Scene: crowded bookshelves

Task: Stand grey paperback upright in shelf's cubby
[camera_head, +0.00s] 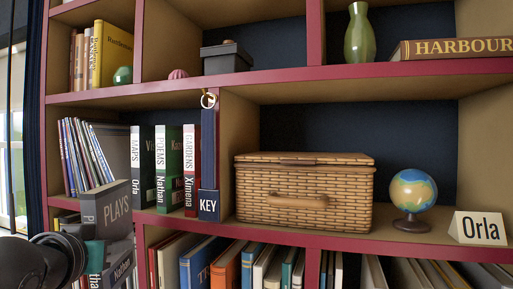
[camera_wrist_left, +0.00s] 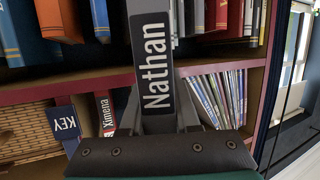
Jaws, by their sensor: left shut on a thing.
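The grey paperback (camera_head: 117,205) has PLAYS in white on its spine and shows at the lower left of the head view, in front of the shelf. My left gripper (camera_head: 76,255) is shut on it; the fingertips are partly hidden. In the left wrist view the book's spine, labelled Nathan (camera_wrist_left: 155,72), stands between the fingers. The shelf's cubby (camera_head: 146,115) at middle left holds thin magazines (camera_head: 78,155) at its left and the MAPS (camera_head: 142,165), POEMS (camera_head: 168,165) and GARDENS (camera_head: 190,170) books at its right. My right gripper is not in view.
A blue KEY tag (camera_head: 208,203) hangs by the divider right of the cubby. A wicker basket (camera_head: 300,190), a globe (camera_head: 412,192) and an Orla sign (camera_head: 478,228) stand on the same level. Books crowd the shelf below (camera_head: 225,262).

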